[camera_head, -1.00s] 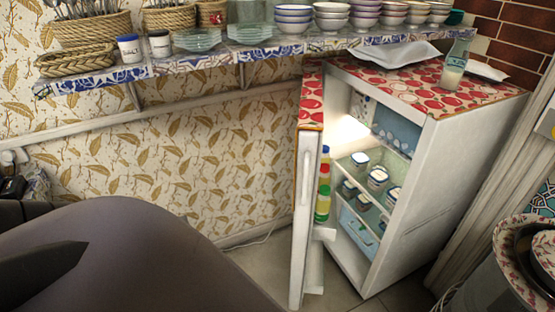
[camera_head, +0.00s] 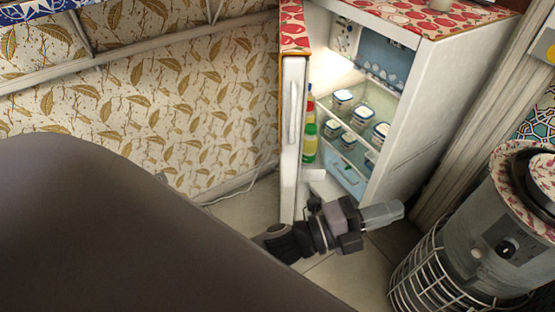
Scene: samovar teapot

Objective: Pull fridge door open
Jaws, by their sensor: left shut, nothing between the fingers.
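The white fridge (camera_head: 425,125) stands at the right with a red patterned top. Its door (camera_head: 287,170) stands open, swung out toward me, showing the lit interior. A long white handle (camera_head: 293,112) runs down the door's outer face. My left gripper (camera_head: 396,211) is shut and empty, low in front of the fridge opening and to the right of the door's lower end. Its fingers point right; I cannot tell whether it touches the fridge. My right gripper is not in view.
White jars (camera_head: 343,99) stand on the fridge shelves, and bottles (camera_head: 310,140) sit in the door. A metal heater (camera_head: 468,245) with a wire guard stands at the lower right. A leaf-patterned wall (camera_head: 170,110) is behind. Some tiled floor is clear.

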